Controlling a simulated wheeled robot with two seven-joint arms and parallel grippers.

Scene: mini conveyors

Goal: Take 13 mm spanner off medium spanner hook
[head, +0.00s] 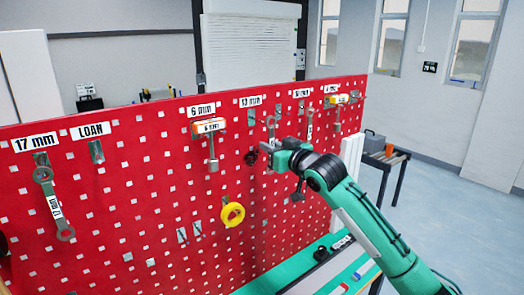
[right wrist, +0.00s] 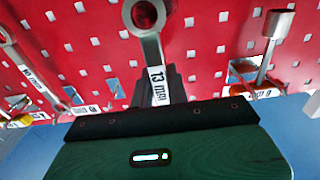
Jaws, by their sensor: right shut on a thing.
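The 13 mm spanner (right wrist: 152,48) is grey metal with a white "13 mm" label, and my right gripper (right wrist: 172,88) is shut on its shank. In the right wrist view its ring end sticks out past the fingers, close to the red board. In the head view its upper end (head: 271,124) shows just above my right gripper (head: 268,152). The board label above and to its left (head: 251,101) reads 13 mm. The hook there is small, and I cannot tell whether the spanner still touches it. My left gripper is not in view.
The red pegboard (head: 110,220) fills the left and middle. The 17 mm spanner (head: 52,205) hangs at far left; an empty LOAN hook (head: 96,151) is beside it. A 6 mm tool (head: 211,145) and a yellow tape roll (head: 233,214) hang left of my right gripper. More tools hang right.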

